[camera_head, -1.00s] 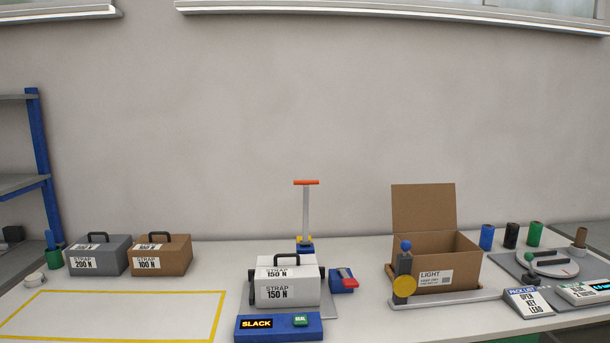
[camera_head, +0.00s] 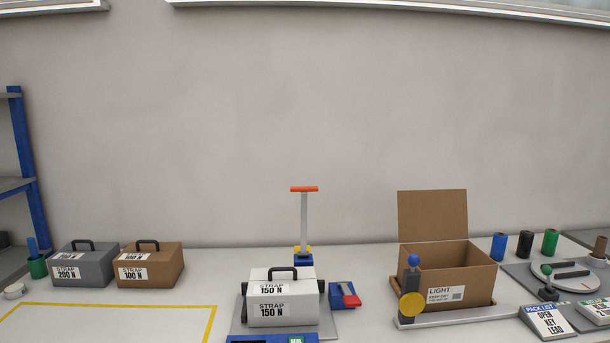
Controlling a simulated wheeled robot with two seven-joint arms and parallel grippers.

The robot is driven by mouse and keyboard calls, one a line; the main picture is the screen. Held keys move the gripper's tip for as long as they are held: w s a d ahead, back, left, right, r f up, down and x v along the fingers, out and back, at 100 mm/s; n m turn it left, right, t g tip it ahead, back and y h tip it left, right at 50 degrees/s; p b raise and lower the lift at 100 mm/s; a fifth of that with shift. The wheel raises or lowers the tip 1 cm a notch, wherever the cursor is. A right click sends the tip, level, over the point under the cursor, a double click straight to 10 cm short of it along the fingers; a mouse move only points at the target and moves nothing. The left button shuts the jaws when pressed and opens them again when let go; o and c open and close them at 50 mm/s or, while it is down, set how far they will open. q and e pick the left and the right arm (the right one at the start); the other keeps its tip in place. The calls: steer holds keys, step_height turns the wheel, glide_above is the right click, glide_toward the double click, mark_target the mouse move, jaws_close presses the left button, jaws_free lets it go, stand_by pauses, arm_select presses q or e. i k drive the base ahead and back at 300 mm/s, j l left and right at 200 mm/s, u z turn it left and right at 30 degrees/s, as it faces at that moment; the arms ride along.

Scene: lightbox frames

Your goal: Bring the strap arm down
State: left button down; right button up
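The strap arm (camera_head: 304,222) stands upright behind the white case, a pale post with an orange crossbar handle (camera_head: 304,189) on top. Its foot is a blue base (camera_head: 303,259) with yellow parts at the pivot. The white case (camera_head: 282,300), labelled STRAP 150 N, sits on a grey plate (camera_head: 328,325) in front of the arm. A blue block with a red lever (camera_head: 350,295) is just right of the case. The blue display unit (camera_head: 262,339) at the front is mostly cut off by the lower edge. Neither gripper shows in the view.
A grey case (camera_head: 84,268) and a brown case (camera_head: 150,268) stand at the left behind a yellow-outlined area (camera_head: 110,325). An open carton (camera_head: 446,275) stands right of centre, with a blue-knobbed post (camera_head: 412,285) before it. Several coloured cylinders (camera_head: 525,244) stand at the back right.

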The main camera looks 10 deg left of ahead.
mark_target(304, 191)
steer(key=i, duration=1.15)
